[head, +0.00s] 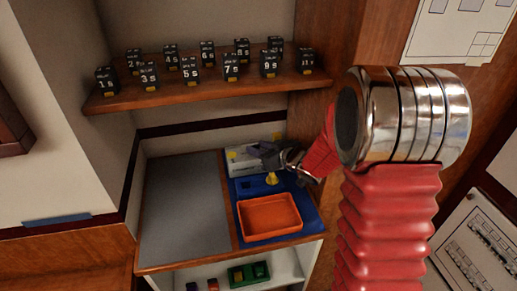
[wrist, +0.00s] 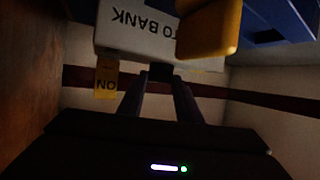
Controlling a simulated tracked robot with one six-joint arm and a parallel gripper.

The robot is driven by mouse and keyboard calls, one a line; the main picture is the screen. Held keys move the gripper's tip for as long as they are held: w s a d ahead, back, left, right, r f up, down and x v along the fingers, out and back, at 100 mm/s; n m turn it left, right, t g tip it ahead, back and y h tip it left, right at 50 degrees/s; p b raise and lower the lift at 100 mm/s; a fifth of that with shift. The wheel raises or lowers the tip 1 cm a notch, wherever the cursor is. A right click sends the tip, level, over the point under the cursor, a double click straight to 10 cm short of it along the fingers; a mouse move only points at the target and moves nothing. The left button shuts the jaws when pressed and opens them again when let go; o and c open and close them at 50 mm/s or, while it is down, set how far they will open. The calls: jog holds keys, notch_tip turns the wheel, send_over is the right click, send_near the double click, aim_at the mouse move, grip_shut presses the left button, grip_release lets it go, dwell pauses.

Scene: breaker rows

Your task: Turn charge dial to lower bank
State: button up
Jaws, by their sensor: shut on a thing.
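A white box (head: 240,160) stands at the back of the blue base (head: 310,222). In the wrist view the white box (wrist: 140,40) shows upside-down lettering, "TO BANK". My gripper (head: 260,152) reaches in from the right over this box. In the wrist view my gripper (wrist: 160,76) has its dark fingers close together at the box's edge, shut on a small dark part that seems to be the charge dial. The fingers hide most of it, so its pointing direction cannot be told. A yellow piece (head: 271,179) stands on the blue base just below the gripper.
An orange tray (head: 270,216) sits on the blue base in front. A grey mat (head: 183,210) to the left is clear. A shelf (head: 205,88) above holds several numbered black blocks. A yellow "ON" tag (wrist: 106,82) shows beside the fingers. A green tray (head: 249,274) is below.

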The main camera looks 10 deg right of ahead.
jog(key=o, duration=0.6)
jog(key=shift+w+r, duration=0.1)
jog(key=shift+r, duration=0.1)
jog(key=o, duration=0.4)
jog(key=shift+f, duration=0.15)
jog(key=shift+o, duration=0.2)
jog(key=shift+v, duration=3.8)
jog(key=shift+f, duration=0.1)
